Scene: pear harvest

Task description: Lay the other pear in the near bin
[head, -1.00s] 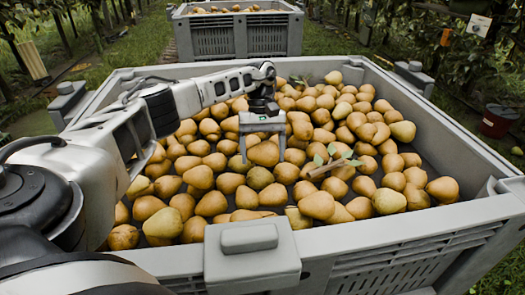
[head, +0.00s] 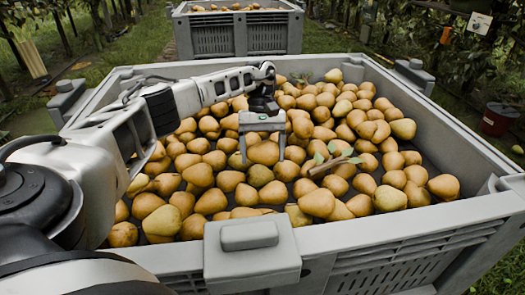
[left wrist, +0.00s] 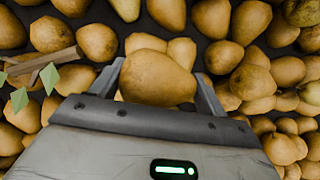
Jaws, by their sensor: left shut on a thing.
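The near bin (head: 430,228) is a large grey slatted crate, filled with many yellow-brown pears. My left gripper (head: 263,159) is down at the pile near the middle of the bin, pointing downward. It is shut on a pear (head: 263,152), with one finger on each side. The left wrist view also shows this held pear (left wrist: 157,80) between the fingers of the gripper (left wrist: 157,90). Other pears lie close around and below it; I cannot tell whether it touches them. My right gripper is not in view.
A brown twig with green leaves (head: 335,164) lies on the pears right of the gripper. A second grey bin (head: 212,40) with pears stands behind. A dark red bucket (head: 497,121) is at the right.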

